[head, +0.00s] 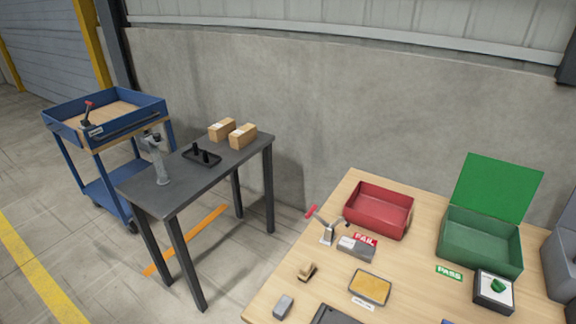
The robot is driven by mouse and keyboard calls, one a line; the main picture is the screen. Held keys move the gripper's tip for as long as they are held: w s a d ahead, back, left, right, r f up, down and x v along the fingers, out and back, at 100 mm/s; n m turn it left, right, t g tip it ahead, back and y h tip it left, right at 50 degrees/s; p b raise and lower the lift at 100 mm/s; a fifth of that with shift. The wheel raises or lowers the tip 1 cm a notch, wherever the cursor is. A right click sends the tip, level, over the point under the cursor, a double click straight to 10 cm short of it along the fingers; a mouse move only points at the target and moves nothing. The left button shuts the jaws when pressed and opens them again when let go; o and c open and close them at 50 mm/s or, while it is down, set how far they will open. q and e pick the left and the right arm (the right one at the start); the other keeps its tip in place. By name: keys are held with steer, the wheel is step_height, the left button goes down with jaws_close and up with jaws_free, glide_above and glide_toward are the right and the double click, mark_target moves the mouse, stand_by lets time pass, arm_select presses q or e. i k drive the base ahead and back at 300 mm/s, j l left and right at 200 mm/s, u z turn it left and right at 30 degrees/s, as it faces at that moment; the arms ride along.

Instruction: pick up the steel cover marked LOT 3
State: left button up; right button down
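I cannot make out a LOT 3 marking on anything in the head view. A small grey metallic block (283,306) lies near the left front edge of the wooden table (325,277). A grey box-like piece (355,246) with a light front sits by the FAIL label, in front of the red bin; its marking is too small to read. I cannot tell whether either is the steel cover. Neither of my grippers shows in this view.
The wooden table also holds a red bin (379,212), an open green bin (478,243), a yellow-filled tray (370,287) and a small brown object (307,271). A dark table (220,173) bears two cartons. A blue cart (107,160) stands at the left.

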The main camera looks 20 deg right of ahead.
mark_target(358, 250)
steer(key=k+z, duration=0.1)
steer(key=z, duration=1.1)
